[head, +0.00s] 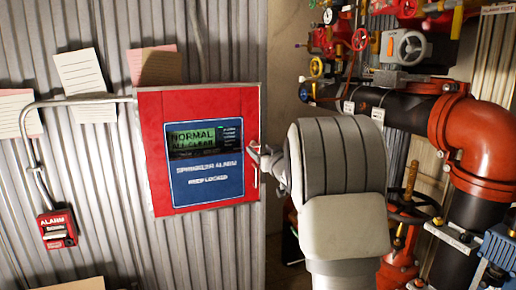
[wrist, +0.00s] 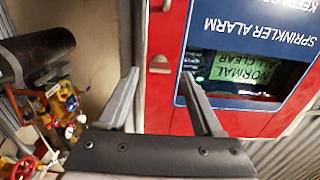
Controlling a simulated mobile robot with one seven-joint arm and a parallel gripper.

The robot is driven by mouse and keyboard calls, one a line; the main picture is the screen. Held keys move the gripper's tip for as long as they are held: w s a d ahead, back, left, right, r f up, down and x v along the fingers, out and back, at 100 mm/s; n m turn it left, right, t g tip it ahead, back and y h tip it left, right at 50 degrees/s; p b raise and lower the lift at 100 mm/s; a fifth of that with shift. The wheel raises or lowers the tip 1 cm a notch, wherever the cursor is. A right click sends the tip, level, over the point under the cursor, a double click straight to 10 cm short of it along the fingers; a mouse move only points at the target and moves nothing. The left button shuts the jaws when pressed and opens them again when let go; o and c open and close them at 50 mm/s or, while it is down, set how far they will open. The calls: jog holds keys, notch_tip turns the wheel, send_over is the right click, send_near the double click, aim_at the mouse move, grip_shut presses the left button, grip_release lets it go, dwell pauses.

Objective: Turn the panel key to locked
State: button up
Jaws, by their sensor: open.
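The red alarm panel (head: 147,160) hangs on the corrugated wall; its green screen (head: 192,137) reads "NORMAL ALL CLEAR". A blue plate below says "SPRINKLER ALARM" and "KEEP LOCKED". The panel fills the right of the wrist view (wrist: 272,122), upside down. In the head view my gripper (head: 255,153) is at the panel's right edge, and the key cannot be made out.
A pale handle (head: 256,176) is on the panel's right edge. A red alarm box (head: 57,229) and a conduit (head: 85,101) are on the wall to the left. Black and orange pipes (head: 455,130) with valves crowd the right side behind my arm.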

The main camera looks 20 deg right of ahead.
aim_at(253, 145)
jog(key=shift+w, duration=1.35)
grip_shut()
